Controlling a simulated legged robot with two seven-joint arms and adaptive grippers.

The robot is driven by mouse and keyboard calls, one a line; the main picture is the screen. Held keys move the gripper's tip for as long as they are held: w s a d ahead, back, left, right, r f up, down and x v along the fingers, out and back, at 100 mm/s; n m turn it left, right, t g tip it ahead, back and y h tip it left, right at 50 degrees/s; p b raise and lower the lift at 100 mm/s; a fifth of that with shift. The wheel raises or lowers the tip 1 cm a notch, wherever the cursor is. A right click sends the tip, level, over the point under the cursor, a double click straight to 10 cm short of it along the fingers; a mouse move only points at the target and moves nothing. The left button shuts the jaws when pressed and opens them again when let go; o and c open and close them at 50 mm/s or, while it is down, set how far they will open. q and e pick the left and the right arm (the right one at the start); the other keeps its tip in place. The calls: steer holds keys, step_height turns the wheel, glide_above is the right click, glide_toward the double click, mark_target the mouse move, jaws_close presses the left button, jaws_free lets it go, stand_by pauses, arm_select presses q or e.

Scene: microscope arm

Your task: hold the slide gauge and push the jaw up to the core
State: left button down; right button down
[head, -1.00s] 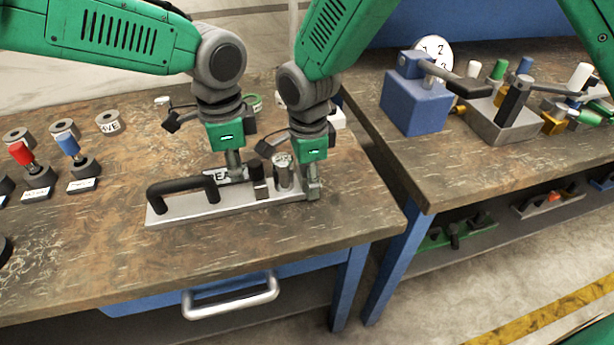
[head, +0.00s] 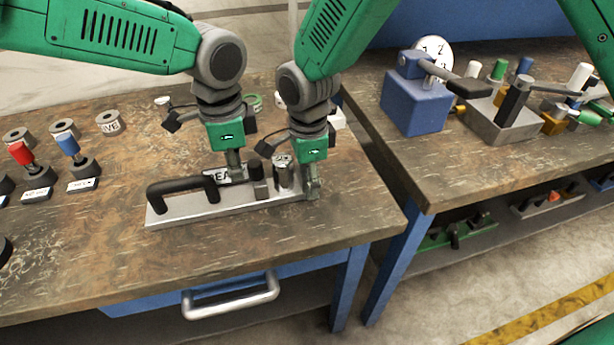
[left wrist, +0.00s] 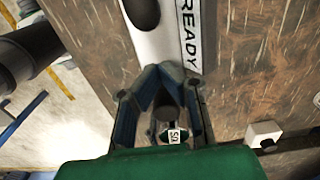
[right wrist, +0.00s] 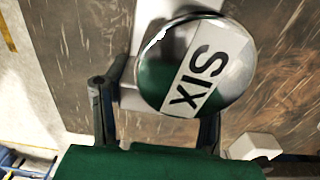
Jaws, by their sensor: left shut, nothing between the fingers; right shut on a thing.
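The slide gauge (head: 232,206) lies on the near bench, a flat metal bar with a black handle (head: 182,187) at its left. A dark upright block (head: 258,182), apparently the jaw, stands on the bar just left of the metal core (head: 283,173). In the right wrist view the core's round top (right wrist: 225,65) reads SIX. My left gripper (head: 238,175) is shut and empty, low beside the jaw block and the READY label (left wrist: 189,35). My right gripper (head: 313,190) is shut on the gauge's right end, beside the core. Its exact grip is partly hidden.
Grey rings (head: 108,122) and a red-handled (head: 20,153) and a blue-handled piece (head: 68,144) stand at the left. A white block (head: 338,119) is behind my right gripper. A second bench holds a blue block (head: 415,105). The bench front is clear.

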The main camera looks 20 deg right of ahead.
arm_select(q)
steer(key=shift+d, duration=0.15)
steer(key=shift+s+d, duration=0.15)
steer(key=shift+d, duration=1.1)
steer(key=shift+a, duration=1.05)
step_height(320, 180, up, 7)
stand_by(0.5)
steer(key=shift+d+f+h, duration=0.2)
steer(key=shift+f+h, duration=0.35)
steer(key=shift+f, duration=1.25)
steer(key=shift+d+f+h, duration=0.2)
steer(key=shift+f+h, duration=0.35)
steer(key=shift+f, duration=1.2)
